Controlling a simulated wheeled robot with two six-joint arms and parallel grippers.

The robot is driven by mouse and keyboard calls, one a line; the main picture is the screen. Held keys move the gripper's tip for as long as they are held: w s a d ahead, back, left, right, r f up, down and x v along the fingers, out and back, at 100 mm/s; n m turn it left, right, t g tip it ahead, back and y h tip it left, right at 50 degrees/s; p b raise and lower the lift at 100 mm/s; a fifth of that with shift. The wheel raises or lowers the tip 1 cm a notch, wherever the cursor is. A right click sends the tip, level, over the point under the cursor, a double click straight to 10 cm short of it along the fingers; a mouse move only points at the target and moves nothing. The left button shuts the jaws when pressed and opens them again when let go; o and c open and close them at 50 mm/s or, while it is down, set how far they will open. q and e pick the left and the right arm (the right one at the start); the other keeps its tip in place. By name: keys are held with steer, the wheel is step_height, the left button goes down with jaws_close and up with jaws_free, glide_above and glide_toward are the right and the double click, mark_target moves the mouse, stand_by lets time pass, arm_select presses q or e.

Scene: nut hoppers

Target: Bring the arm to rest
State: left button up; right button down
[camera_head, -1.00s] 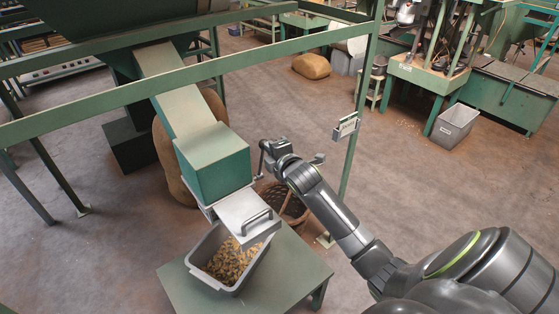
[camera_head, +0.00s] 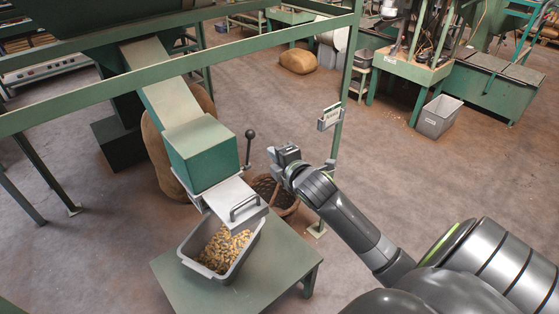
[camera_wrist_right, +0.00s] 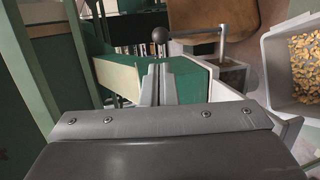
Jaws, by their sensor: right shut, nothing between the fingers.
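My right gripper (camera_head: 272,166) is in the middle of the head view, just right of the hopper's outlet. It is shut and empty, and its narrow closed fingers also show in the right wrist view (camera_wrist_right: 158,82). A dark lever with a ball knob (camera_head: 250,134) stands upright beside the chute box, left of my gripper and apart from it in the head view. The knob also shows in the right wrist view (camera_wrist_right: 160,35), beyond the fingertips, with its rod running right. My left gripper is out of view.
The green chute box (camera_head: 205,155) ends in a metal spout with a handle (camera_head: 246,208). Below it a grey tub (camera_head: 200,268) of nuts sits on a green table (camera_head: 285,275). A wicker basket (camera_head: 284,205) and a green post with a sign (camera_head: 330,117) stand near my gripper.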

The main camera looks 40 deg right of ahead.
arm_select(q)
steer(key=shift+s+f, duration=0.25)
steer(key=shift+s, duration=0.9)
arm_select(e)
steer(key=shift+v, duration=1.1)
steer(key=shift+s+f, duration=0.1)
